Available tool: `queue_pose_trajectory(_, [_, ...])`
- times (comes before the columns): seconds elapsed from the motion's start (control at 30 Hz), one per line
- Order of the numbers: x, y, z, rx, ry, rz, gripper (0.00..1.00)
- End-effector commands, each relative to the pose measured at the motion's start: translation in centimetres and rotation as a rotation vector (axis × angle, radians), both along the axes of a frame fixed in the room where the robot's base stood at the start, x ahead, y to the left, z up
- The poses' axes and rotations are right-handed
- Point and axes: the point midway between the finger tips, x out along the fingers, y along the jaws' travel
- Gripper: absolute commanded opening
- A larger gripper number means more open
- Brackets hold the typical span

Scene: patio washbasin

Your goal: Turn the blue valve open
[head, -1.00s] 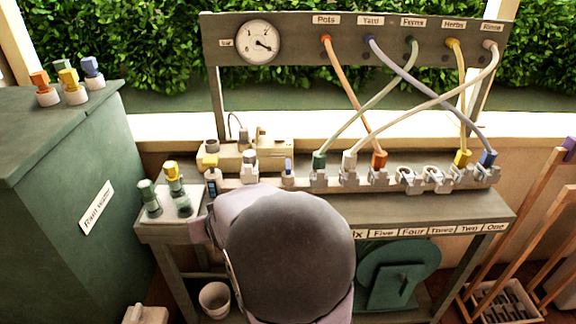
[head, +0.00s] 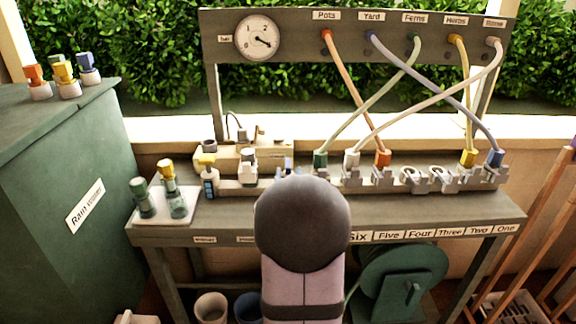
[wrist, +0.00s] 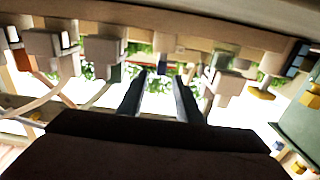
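A small blue valve (head: 287,164) stands on the manifold rail, left of the green hose plug (head: 320,159). My arm hides its lower part in the head view. In the wrist view, the picture is turned over and a small bluish piece (wrist: 168,42), likely this valve, hangs from the rail just beyond my fingertips. My gripper (wrist: 160,76) has two dark fingers spread apart with nothing between them. It points at the gap around that piece and seems short of it. In the head view my own arm hides the gripper.
A pressure gauge (head: 258,38) is on the back board. A tray (head: 160,216) holds spare fittings at the left.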

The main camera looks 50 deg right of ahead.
Motion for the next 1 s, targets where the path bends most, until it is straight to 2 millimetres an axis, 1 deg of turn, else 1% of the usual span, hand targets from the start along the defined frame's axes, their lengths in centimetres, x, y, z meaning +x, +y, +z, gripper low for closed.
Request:
queue_pose_trajectory(0.17, [1.2, -1.1, 0.0, 0.001, 0.001, 0.001, 0.32])
queue_pose_trajectory(0.4, [3.3, -3.2, 0.0, 0.001, 0.001, 0.002, 0.32])
queue_pose_trajectory(0.6, [4.6, -4.4, 0.0, 0.001, 0.001, 0.002, 0.32])
queue_pose_trajectory(0.8, [5.0, -4.9, 0.0, 0.001, 0.001, 0.002, 0.32])
queue_pose_trajectory(1.0, [5.0, -4.9, 0.0, 0.001, 0.001, 0.002, 0.32])
